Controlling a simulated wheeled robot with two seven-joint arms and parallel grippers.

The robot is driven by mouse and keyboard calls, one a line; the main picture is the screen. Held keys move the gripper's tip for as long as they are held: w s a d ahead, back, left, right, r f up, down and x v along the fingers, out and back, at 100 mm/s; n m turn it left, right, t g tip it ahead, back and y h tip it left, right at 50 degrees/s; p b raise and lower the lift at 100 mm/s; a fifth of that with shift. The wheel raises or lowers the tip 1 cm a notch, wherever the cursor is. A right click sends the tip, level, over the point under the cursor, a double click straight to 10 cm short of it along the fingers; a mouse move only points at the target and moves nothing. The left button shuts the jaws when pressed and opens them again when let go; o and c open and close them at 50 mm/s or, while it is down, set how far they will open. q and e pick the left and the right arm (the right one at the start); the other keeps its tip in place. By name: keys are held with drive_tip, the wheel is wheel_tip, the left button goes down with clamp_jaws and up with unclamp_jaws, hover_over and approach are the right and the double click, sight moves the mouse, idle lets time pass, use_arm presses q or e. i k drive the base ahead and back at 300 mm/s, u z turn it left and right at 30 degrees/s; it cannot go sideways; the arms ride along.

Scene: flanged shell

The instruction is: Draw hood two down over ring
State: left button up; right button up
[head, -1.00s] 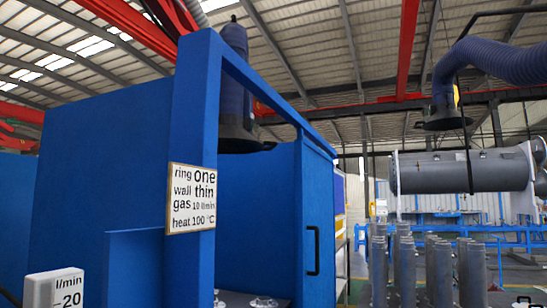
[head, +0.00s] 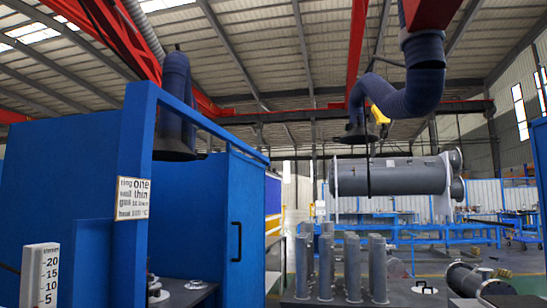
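Two extraction hoods hang on dark blue hoses; I see no number on either. One dark hood (head: 174,148) hangs inside the blue booth at left. The other dark hood (head: 357,133) hangs at upper right on a thick bent hose (head: 405,95), in front of and above a large grey horizontal cylinder (head: 400,177). Small pale round fittings (head: 194,285) sit on a dark surface inside the booth. I cannot tell which part is the task's ring. Neither gripper is in view.
Several upright grey pipes (head: 352,268) stand on a dark table at lower centre. A flanged pipe piece (head: 465,279) lies at lower right. A white scale (head: 38,275) stands at lower left. Blue racks (head: 420,236) are behind. The booth door (head: 215,215) has a black handle.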

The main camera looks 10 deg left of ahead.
sight(169, 145)
drive_tip(key=z, duration=0.65)
drive_tip(key=i, duration=2.2)
drive_tip(key=u, duration=1.5)
drive_tip(key=i, duration=0.45)
drive_tip(key=u, duration=1)
drive_tip(key=k, duration=0.65)
drive_tip(key=z, duration=0.35)
drive_tip(key=i, duration=0.9)
drive_tip(key=z, duration=0.9)
drive_tip(key=i, duration=1.35)
drive_tip(key=u, duration=1.1)
drive_tip(key=i, duration=0.85)
drive_tip(key=u, duration=0.9)
